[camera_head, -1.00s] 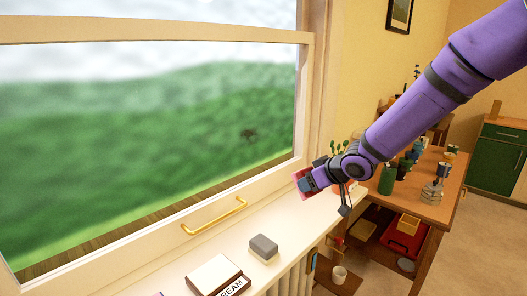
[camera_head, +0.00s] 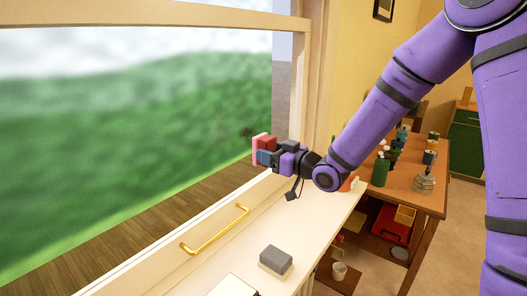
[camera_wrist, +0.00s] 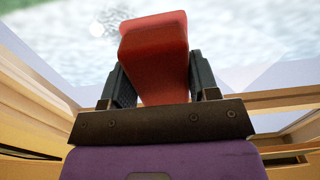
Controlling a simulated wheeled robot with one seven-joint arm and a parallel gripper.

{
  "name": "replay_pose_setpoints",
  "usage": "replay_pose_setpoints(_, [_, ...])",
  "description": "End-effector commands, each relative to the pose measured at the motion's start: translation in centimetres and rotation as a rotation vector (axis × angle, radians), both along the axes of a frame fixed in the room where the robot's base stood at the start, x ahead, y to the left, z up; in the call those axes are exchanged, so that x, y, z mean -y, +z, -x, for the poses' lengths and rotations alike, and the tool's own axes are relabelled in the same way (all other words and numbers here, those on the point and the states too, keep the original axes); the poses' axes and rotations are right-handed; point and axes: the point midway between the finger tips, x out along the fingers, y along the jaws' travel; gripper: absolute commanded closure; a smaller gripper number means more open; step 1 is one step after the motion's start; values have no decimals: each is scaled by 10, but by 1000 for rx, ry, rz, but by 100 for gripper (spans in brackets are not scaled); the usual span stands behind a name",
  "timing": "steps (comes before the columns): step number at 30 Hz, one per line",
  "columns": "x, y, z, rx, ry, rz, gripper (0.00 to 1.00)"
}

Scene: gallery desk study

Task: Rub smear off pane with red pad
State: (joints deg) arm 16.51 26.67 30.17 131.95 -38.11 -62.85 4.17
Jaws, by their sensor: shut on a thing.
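The red pad (camera_head: 262,142) is held in my gripper (camera_head: 268,157), in front of the lower right part of the window pane (camera_head: 120,140). In the wrist view the red pad (camera_wrist: 155,50) sits between the two dark fingers of my gripper (camera_wrist: 158,78), with the pale pane behind it. A small dark mark (camera_head: 246,132) shows at the pane just left of and above the pad; I cannot tell for sure that it is the smear. A whitish blotch (camera_wrist: 106,22) shows upper left of the pad in the wrist view. Whether the pad touches the pane is unclear.
A yellow handle (camera_head: 215,231) is on the lower window frame. A grey block (camera_head: 276,261) lies on the white sill (camera_head: 235,262), near a partly cut-off book (camera_head: 233,287). A wooden table (camera_head: 425,192) with bottles and a red bin (camera_head: 392,226) below stands at right.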

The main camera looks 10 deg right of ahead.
Motion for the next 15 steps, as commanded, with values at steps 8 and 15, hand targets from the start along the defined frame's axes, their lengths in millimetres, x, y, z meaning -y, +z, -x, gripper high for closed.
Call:
replay_pose_setpoints(8, [-17, 0, -17, 0, 1, 0, 64])
replay_pose_setpoints(15, [-32, 0, -32, 0, 1, 1, 64])
